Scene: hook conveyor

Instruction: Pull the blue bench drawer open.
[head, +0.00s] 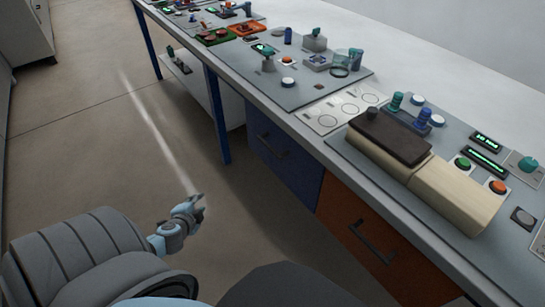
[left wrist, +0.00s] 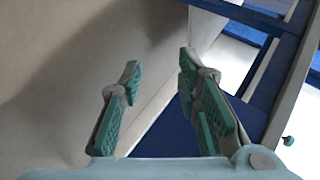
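The blue bench drawer (head: 290,170) is under the bench top, left of the orange drawer in the head view. Its front looks flush with the bench, and a dark bar handle (head: 273,146) crosses it. My left gripper (head: 194,202) is low in front of the bench, over the floor, left of the blue drawer and apart from its handle. In the left wrist view its two teal-padded fingers (left wrist: 162,82) are spread with nothing between them. Blue surfaces show behind the right finger there; I cannot tell which part of the bench they are. My right gripper is not in view.
An orange drawer (head: 345,205) with a dark handle (head: 372,243) is right of the blue one. A blue bench leg (head: 219,118) stands to its left. A dark-topped beige block (head: 455,190) and several devices sit on the bench. The floor (head: 80,130) at left is clear.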

